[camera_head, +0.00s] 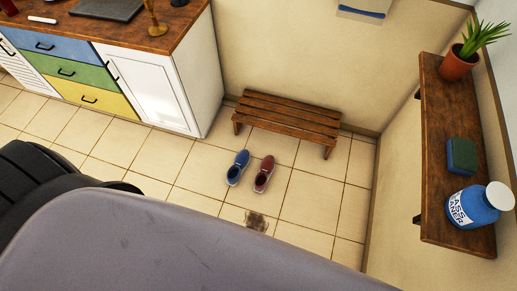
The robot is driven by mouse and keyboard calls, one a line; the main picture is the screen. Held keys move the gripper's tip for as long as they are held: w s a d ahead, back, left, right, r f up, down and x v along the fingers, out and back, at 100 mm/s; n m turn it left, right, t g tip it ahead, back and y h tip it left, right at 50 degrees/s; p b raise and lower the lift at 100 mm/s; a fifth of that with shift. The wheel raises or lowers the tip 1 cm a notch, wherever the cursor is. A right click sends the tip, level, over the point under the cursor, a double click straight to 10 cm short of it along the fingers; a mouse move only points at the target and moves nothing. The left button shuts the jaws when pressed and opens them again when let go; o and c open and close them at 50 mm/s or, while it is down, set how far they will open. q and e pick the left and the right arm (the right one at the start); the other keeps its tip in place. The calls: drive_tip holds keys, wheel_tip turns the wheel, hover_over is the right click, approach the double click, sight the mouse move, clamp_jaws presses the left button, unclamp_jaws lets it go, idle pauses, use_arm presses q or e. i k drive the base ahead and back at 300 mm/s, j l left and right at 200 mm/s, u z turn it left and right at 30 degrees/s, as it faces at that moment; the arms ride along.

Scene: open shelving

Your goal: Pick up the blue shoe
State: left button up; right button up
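A blue shoe (238,167) sits on the tiled floor in front of a low wooden bench. A dark red shoe (264,174) sits close beside it on the right. Neither of my grippers shows in the head view, so their state and distance from the shoe cannot be seen. Large dark and grey surfaces fill the bottom and lower left and hide the floor nearest to me.
A slatted wooden bench (288,121) stands against the back wall. A cabinet (152,84) with coloured drawers is at the left. A wall shelf (436,160) at the right holds a potted plant (460,62), a sponge (461,156) and a blue bottle (473,208).

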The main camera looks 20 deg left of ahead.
sight(242, 159)
drive_tip(key=j+z, duration=0.2)
drive_tip(key=j, duration=0.3)
drive_tip(key=j+z, duration=0.2)
drive_tip(key=j, duration=0.35)
drive_tip(key=k+j+z, duration=0.1)
drive_tip(key=j+z, duration=0.15)
drive_tip(key=j, duration=0.25)
drive_tip(key=k+j+z, duration=0.2)
drive_tip(key=j, duration=0.3)
drive_tip(key=j+z, duration=0.2)
drive_tip(key=j, duration=0.3)
